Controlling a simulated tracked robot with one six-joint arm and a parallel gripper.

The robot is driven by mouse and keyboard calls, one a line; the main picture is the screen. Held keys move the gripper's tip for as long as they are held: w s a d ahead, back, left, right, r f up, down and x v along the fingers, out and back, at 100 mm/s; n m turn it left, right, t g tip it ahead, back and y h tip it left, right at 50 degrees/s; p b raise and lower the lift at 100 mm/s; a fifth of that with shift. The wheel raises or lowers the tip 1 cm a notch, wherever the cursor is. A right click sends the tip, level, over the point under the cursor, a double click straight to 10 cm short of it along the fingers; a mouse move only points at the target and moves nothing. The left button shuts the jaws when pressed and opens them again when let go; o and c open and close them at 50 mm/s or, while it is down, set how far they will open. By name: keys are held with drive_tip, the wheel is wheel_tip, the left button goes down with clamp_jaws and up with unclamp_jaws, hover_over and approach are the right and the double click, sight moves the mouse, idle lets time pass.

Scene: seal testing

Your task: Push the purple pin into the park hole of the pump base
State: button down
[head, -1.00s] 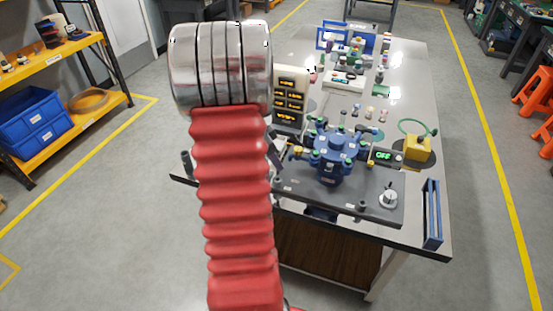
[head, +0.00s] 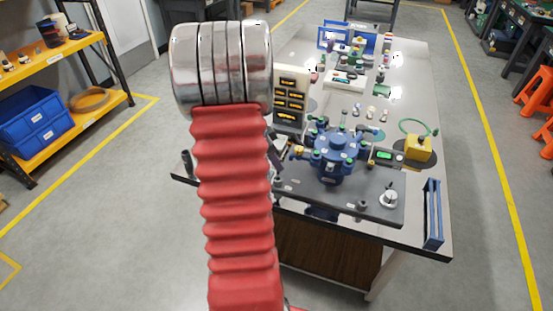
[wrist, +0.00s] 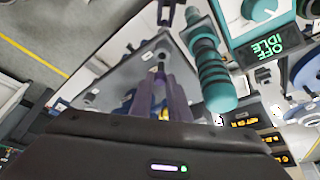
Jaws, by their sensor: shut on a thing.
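In the wrist view my gripper (wrist: 161,92) has its two fingers close together on a slim purple piece, which I take to be the purple pin (wrist: 160,78). Its far end points at the grey plate of the pump base (wrist: 118,82). The fingers hide much of the pin, and I cannot tell how deep its tip sits or make out the park hole clearly. In the head view the pump base (head: 305,195) is a dark plate under the blue pump (head: 337,150). My red arm hides most of my gripper there.
A teal ribbed handle (wrist: 214,75) stands close to the right of my fingers. A display reading OFF IDLE (wrist: 268,47) is beyond it. In the head view a yellow box (head: 418,148) with a green hose and a blue rack (head: 433,213) are on the right of the table.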

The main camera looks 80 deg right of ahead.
drive_tip(key=shift+f, duration=2.5)
idle(1.5)
drive_tip(key=c, duration=1.6)
unclamp_jaws()
drive_tip(key=shift+r, duration=4.45)
